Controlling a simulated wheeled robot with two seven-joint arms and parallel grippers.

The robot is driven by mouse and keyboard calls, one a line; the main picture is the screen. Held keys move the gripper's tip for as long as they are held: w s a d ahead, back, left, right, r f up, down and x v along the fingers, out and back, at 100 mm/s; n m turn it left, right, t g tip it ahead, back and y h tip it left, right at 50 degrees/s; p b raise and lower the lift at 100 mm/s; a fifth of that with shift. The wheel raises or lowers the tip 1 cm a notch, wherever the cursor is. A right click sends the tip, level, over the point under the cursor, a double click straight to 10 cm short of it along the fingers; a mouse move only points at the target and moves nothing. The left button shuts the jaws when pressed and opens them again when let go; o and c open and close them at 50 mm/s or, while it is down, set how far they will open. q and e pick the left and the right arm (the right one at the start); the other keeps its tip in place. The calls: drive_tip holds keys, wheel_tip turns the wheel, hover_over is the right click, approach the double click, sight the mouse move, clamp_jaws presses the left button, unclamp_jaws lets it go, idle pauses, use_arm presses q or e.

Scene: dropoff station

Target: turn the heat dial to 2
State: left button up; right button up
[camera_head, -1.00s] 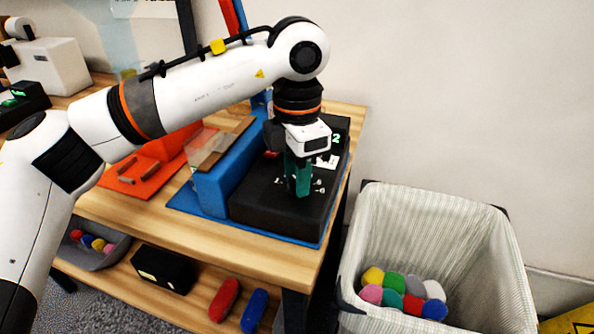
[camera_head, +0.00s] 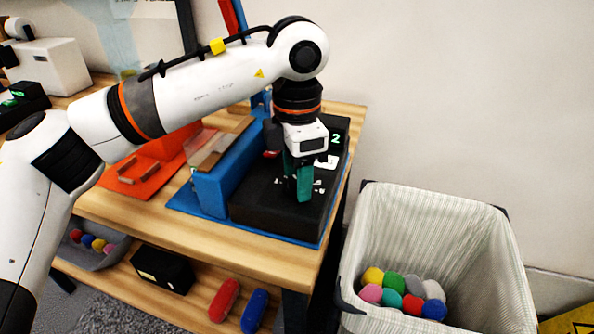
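The black heat unit (camera_head: 265,205) stands on a blue base at the right end of the wooden bench. A green "2" glows on its display (camera_head: 336,138) at the back right. My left gripper (camera_head: 299,190) points down over the top of the unit, with its teal fingers close to the surface by small white marks. The dial itself is hidden behind the fingers, so I cannot tell whether they grip it. My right gripper is not in view.
A blue block-like stand (camera_head: 212,190) rises just left of the unit, with an orange tray (camera_head: 140,180) beyond it. A striped-lined bin (camera_head: 490,250) with several coloured pieces stands right of the bench. Red and blue pieces lie on the lower shelf.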

use_arm(q)
drive_tip(key=shift+r, duration=0.1)
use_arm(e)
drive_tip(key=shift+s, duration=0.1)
use_arm(q)
wheel_tip(320, 180, up, 12)
drive_tip(key=p, duration=0.1)
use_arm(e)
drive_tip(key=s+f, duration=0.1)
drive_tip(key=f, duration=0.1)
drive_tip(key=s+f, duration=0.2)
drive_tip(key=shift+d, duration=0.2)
